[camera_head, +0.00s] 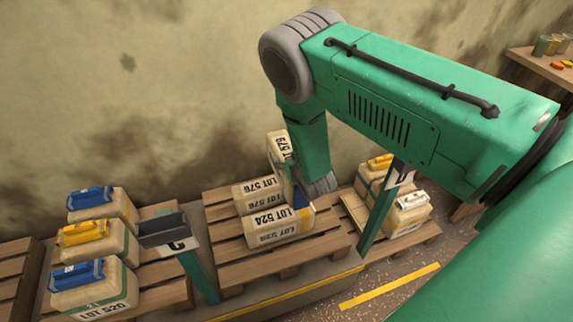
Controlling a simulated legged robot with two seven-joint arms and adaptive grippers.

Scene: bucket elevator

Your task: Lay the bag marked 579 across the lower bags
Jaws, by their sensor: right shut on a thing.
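The tan bag marked 579 (279,147) stands tilted on end at the back of the middle pallet, its label turned sideways. My right arm reaches down from the right, and my right gripper (301,184) is shut on this bag, mostly hidden behind the arm's grey wrist. Lower bags lie flat on the pallet: bags marked 576 (258,192) behind, and a bag marked 524 (273,220) in front on top of another bag (275,237). Whether the 579 bag touches them is hidden. My left gripper is out of view.
The middle pallet (229,268) has bare slats in front. A post with a sign marked C (179,244) stands left, another post (377,215) right. Bags with blue and yellow handles (97,240) fill the left pallet; more bags (407,213) sit right.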

